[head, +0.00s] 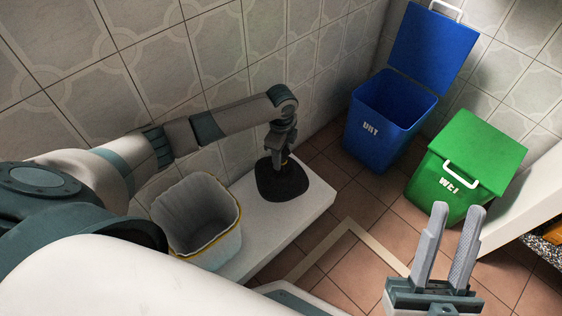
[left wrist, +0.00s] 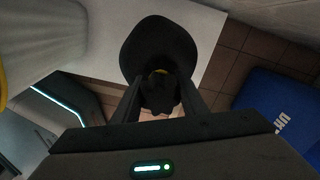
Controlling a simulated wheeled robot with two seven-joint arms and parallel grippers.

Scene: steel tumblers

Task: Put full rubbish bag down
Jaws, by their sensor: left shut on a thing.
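A full black rubbish bag (head: 281,183) with a yellow tie at its neck is at the right part of a low white ledge (head: 316,196). My left gripper (head: 283,154) is above it, shut on the bag's gathered neck. The bag's base is at the ledge top; I cannot tell whether it bears its weight there. In the left wrist view the dark bag (left wrist: 158,45) hangs between the fingers (left wrist: 157,95), over the white surface. My right gripper (head: 449,245) is at the lower right, its two fingers apart and empty.
A white bin (head: 218,248) with a yellow rim stands left of the bag. A blue bin (head: 375,128) with its lid up and a green bin (head: 452,178) with its lid shut stand at the right. Tiled wall lies behind the ledge; some floor (head: 335,240) is clear.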

